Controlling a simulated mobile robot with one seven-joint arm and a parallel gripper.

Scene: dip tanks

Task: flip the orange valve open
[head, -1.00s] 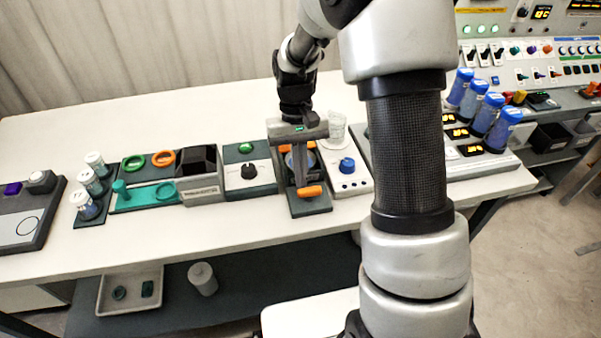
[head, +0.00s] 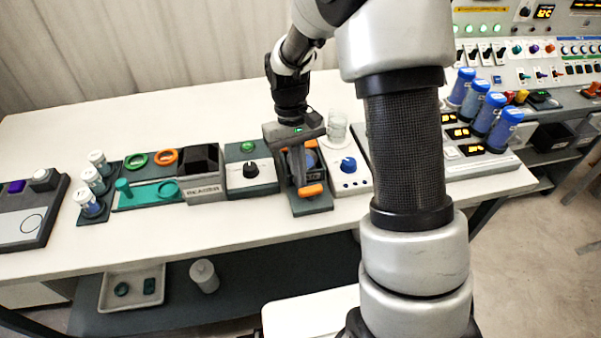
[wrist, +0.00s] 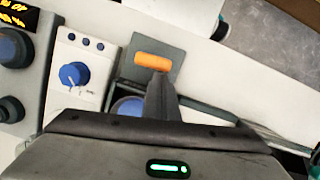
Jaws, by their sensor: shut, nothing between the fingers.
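The orange valve handle (head: 311,190) shows as a short rounded bar at the front of a dark grey fixture in the head view. In the wrist view the orange handle (wrist: 152,61) lies just beyond my fingertips. My gripper (head: 299,184) is shut and empty, pointing down over the fixture, with its fingertips beside the handle's left end. In the wrist view my gripper (wrist: 161,80) partly covers the fixture and a blue round part (wrist: 128,106) behind the handle. I cannot tell whether the fingertips touch the handle.
A white panel with a blue knob (head: 348,164) stands close on the right, with a clear beaker (head: 337,128) behind it. A black-knob panel with a green button (head: 247,147) stands close on the left. The table front is clear.

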